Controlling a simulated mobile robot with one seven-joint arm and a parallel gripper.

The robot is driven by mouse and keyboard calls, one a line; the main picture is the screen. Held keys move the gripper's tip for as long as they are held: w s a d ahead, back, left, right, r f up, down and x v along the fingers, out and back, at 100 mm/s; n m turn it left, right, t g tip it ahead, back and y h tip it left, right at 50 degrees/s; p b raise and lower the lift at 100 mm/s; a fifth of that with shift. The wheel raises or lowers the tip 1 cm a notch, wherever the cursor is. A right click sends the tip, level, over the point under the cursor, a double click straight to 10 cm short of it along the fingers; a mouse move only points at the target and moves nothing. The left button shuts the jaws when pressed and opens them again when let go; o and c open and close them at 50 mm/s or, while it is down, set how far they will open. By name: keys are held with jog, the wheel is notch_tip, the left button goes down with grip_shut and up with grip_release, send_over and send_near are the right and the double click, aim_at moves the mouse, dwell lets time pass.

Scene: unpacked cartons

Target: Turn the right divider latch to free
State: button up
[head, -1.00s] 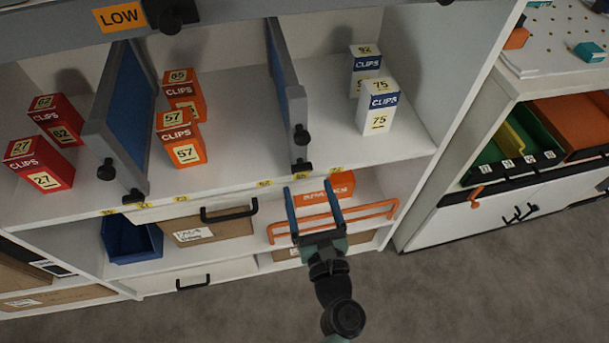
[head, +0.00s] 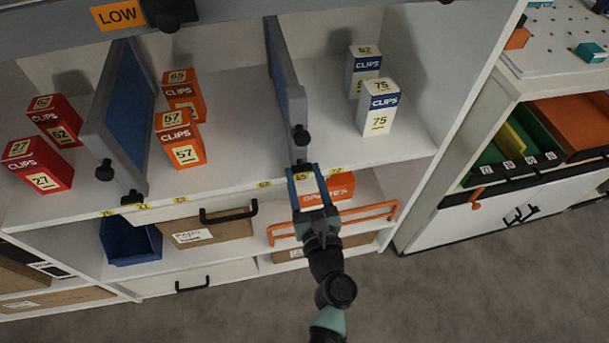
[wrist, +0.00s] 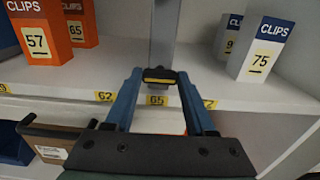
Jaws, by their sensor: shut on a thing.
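The right divider (head: 285,85) is a blue panel in a grey frame, standing upright on the shelf; its grey front post (wrist: 163,35) shows in the wrist view. Its latch (head: 301,167) is a small black bar at the foot of the front edge. In the wrist view the latch (wrist: 160,76) lies crosswise, with a yellow line along it. My gripper (head: 305,172) has come up from below the shelf edge. In the wrist view my gripper (wrist: 160,75) is shut on the latch, one blue finger at each end.
White-and-blue clip boxes (head: 378,108) stand right of the divider, and orange ones (head: 181,138) stand left. The left divider (head: 118,115) is farther left. Below the shelf edge are an orange bar handle (head: 370,212) and a cardboard drawer (head: 205,230).

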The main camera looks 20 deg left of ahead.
grip_shut()
jog(key=shift+f, duration=0.1)
jog(key=n+b, duration=0.2)
jog(key=n, duration=0.1)
jog(key=shift+f+n, duration=0.1)
jog(key=shift+n, duration=0.2)
jog(key=n+b, duration=0.3)
jog(key=n, duration=0.1)
jog(key=shift+n, duration=0.3)
jog(key=n+b, duration=0.3)
jog(key=n, duration=0.2)
jog(key=shift+b, duration=0.35)
jog(key=shift+n+b, duration=1.3)
jog(key=shift+n, duration=1.1)
jog(key=o, duration=1)
grip_release()
